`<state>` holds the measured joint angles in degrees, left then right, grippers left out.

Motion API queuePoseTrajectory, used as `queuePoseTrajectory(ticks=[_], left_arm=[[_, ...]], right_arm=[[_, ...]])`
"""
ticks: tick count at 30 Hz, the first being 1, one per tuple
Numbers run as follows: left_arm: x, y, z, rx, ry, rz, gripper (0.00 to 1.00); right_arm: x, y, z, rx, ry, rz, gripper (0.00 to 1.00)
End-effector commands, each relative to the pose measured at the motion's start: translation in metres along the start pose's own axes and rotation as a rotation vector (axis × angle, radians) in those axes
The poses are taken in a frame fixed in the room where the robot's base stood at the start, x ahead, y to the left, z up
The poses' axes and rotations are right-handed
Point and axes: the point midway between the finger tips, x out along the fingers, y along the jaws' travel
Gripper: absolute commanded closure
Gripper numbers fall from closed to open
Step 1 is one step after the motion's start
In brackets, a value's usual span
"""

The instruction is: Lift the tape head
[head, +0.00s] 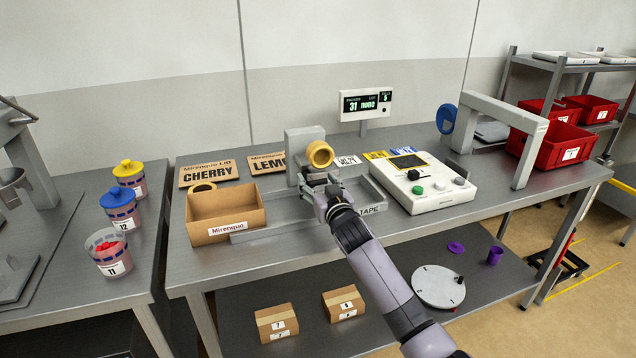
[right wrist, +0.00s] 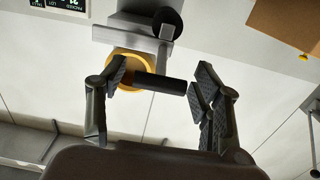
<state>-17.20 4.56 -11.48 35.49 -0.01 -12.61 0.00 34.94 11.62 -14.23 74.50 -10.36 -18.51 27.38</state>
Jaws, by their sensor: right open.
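The tape head stands at the middle of the bench, with a yellow tape roll (head: 320,153) in front of a grey upright plate (head: 292,145). In the right wrist view the tape roll (right wrist: 122,62) is partly hidden by a finger, and a dark cylindrical handle (right wrist: 160,83) lies across the space between my fingers. My right gripper (head: 318,184) is just below the roll in the head view. It is open, with one finger near each end of the handle (right wrist: 158,78); I cannot tell whether they touch. My left gripper is not in view.
An open carton (head: 232,229) labelled Mirenquo sits left of the tape station, against a grey rail. A control box (head: 422,189) with a green button stands at right. A grey arch (head: 525,150) and red bins (head: 553,148) are farther right. A display (head: 364,104) stands behind.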

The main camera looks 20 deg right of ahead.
Motion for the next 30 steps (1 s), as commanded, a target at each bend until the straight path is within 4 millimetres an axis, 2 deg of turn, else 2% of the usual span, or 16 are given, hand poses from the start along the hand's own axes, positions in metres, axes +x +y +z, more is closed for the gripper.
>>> queuePoseTrajectory(ticks=[2,27,30], left_arm=[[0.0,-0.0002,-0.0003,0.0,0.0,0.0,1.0],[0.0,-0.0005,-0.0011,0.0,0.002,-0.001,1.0],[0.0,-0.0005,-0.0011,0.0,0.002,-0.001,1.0]], right_arm=[[-0.0001,-0.0001,-0.0001,0.0,0.0,0.0,0.41],[-0.0003,0.0,-0.0001,0.0,0.0,0.0,0.97],[-0.0003,0.0,-0.0001,0.0,0.0,0.0,1.0]])
